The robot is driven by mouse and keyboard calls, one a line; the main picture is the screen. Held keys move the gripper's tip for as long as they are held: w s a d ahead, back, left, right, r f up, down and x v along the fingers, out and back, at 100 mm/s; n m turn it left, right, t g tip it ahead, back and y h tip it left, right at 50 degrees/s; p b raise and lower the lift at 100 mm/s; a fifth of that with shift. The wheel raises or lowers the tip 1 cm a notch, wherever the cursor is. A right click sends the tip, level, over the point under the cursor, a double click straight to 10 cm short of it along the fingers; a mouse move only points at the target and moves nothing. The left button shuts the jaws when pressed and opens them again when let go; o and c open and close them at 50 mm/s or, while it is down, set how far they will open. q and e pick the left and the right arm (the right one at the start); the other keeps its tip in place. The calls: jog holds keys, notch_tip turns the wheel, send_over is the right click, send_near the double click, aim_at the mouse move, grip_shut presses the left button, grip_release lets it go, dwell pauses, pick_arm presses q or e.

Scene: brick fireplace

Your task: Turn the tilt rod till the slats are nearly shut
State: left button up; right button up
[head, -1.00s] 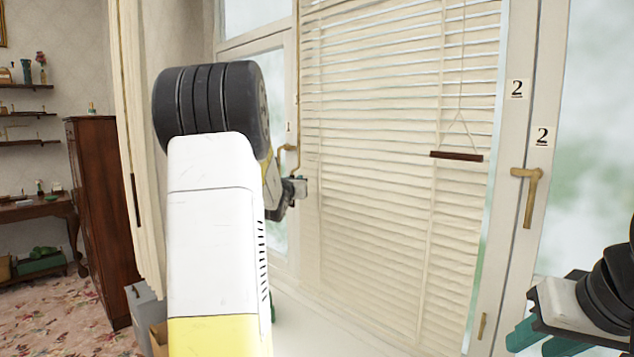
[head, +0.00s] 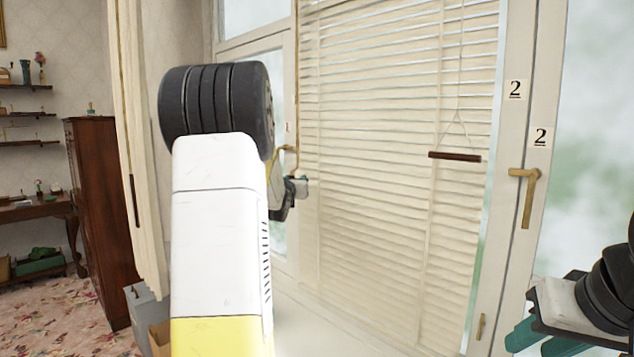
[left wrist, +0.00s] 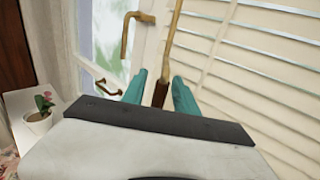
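The blind (head: 390,130) hangs over the window; its slats lie steeply tilted, with thin bright gaps most visible in the upper part. In the left wrist view the brass tilt rod (left wrist: 174,30) runs down to a brown grip (left wrist: 160,93). My left gripper (left wrist: 160,76) has its teal fingers on either side of this grip, with narrow gaps showing. In the head view my left gripper (head: 300,187) is small at the blind's left edge, partly hidden by my arm. My right gripper (head: 540,340) is open and empty at the lower right, its tips near the picture's edge.
A brass window handle (left wrist: 134,30) is close to my left gripper. Another handle (head: 527,185) is on the right frame. The blind's cord ends in a brown bar (head: 455,156). A potted plant (left wrist: 40,115) stands at left; a wooden cabinet (head: 100,210) is further left.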

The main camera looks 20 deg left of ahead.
pick_arm(q)
jog(key=v, duration=0.8)
dwell(0.6)
